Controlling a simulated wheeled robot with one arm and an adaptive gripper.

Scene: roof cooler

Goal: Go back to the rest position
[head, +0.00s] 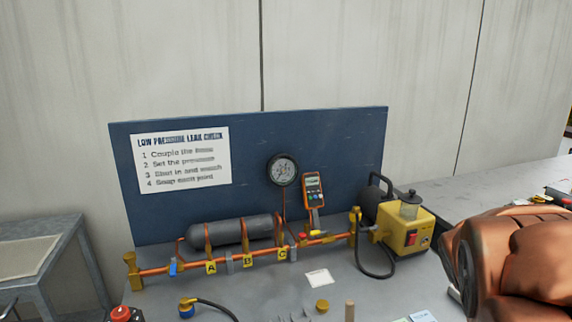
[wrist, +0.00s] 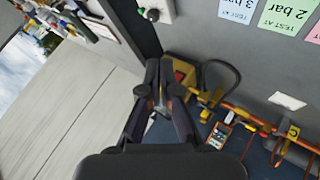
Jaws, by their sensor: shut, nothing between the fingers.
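My gripper (wrist: 159,88) shows in the wrist view with its two dark fingers together, shut and empty. It is above the bench near the yellow pump unit (head: 405,230), which is partly hidden behind the fingers in the wrist view. In the head view my orange arm fills the lower right, and the fingers are not visible there. I cannot tell whether the fingertips touch anything.
A blue panel (head: 250,150) with a gauge (head: 283,170) stands behind an orange pipe rig (head: 160,270) and grey cylinder (head: 230,230). An orange handheld meter (head: 313,187) hangs there. A red button (head: 121,314) is at front left. Coloured cards (wrist: 287,16) lie on the bench.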

